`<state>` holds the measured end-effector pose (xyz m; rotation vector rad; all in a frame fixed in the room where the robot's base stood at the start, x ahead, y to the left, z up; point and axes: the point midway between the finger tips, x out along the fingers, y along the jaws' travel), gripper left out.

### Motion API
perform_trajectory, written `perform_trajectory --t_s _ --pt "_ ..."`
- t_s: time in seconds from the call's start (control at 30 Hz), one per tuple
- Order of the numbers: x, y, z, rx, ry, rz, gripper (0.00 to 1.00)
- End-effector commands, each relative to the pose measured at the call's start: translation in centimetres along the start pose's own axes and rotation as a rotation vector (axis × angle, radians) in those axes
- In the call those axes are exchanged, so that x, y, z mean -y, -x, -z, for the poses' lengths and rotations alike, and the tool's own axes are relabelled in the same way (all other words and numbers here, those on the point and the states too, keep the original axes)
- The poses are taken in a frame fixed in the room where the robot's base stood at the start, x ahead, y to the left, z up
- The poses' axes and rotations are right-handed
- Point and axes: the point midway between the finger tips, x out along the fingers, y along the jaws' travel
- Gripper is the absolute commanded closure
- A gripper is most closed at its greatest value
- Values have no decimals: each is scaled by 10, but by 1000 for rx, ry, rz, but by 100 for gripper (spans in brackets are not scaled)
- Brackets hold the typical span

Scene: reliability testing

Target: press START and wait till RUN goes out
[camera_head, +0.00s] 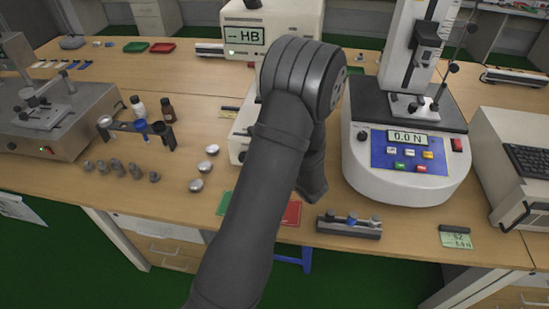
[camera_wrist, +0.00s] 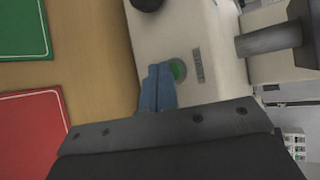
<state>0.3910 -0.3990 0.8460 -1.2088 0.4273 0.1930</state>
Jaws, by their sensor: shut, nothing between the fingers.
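A cream tester (camera_head: 285,12) stands at the back centre in the head view, its display (camera_head: 243,35) reading "-- HB". A small green light (camera_head: 232,52) shows below the display; its label is too small to read. In the wrist view, a round green button (camera_wrist: 178,69) sits on the tester's pale base (camera_wrist: 215,40), beside a small dark label I cannot read. My gripper (camera_wrist: 158,72) is shut and empty, its blue fingertips just left of the button and partly overlapping it in view. I cannot tell whether they touch. My arm hides the gripper and button in the head view.
A green mat (camera_wrist: 22,30) and a red mat (camera_wrist: 30,125) lie left of the base. Metal samples (camera_head: 195,185) and bottles stand left of my arm. A force tester (camera_head: 400,185) reading 0.0 N stands right. A grey metal part (camera_wrist: 275,40) projects near the fingers.

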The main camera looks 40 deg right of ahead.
Motion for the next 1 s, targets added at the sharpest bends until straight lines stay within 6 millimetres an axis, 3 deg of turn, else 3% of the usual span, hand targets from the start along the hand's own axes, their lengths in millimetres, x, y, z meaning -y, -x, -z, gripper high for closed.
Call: perform_trajectory --t_s 1.0 --pt "4 -6 4 0 1 0 100"
